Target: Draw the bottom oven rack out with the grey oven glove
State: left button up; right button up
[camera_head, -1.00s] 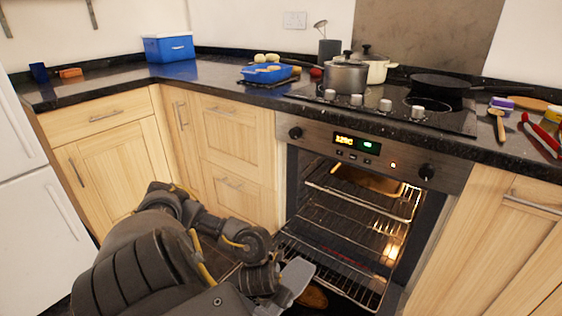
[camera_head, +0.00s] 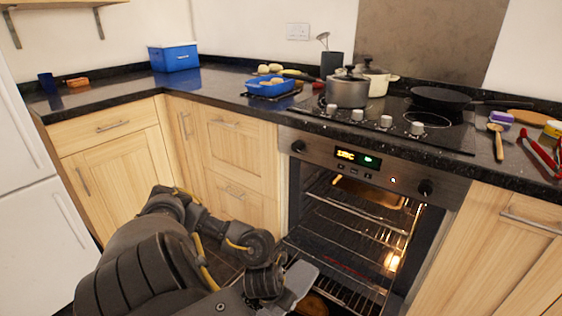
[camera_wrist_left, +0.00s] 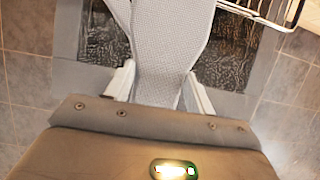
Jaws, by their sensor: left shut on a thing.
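My left gripper (camera_wrist_left: 160,84) is shut on the grey oven glove (camera_wrist_left: 158,40), which extends from between its pale fingers in the left wrist view. In the head view the glove (camera_head: 301,275) shows as a light grey piece at the end of my left arm, by the oven mouth. The bottom oven rack (camera_head: 345,272) is a wire shelf low in the lit oven, just right of the glove. Its wire corner (camera_wrist_left: 268,12) shows at top right of the left wrist view, apart from the glove there. My right gripper is out of view.
A higher rack (camera_head: 365,222) and a tray (camera_head: 370,190) sit above in the oven. A round brown thing (camera_head: 313,304) shows low beneath the glove. Wooden cupboards (camera_head: 235,160) flank the oven. Pots and a pan (camera_head: 440,98) stand on the hob.

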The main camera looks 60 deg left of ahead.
pick_arm(q)
jog(key=s+d+r, duration=0.1)
jog(key=s+d, duration=0.1)
jog(key=s, duration=0.3)
jog(key=s+d+r+p, duration=0.1)
jog(key=s+d+r, duration=0.1)
jog(key=s, duration=0.4)
jog(key=shift+s, duration=0.15)
dwell(0.6)
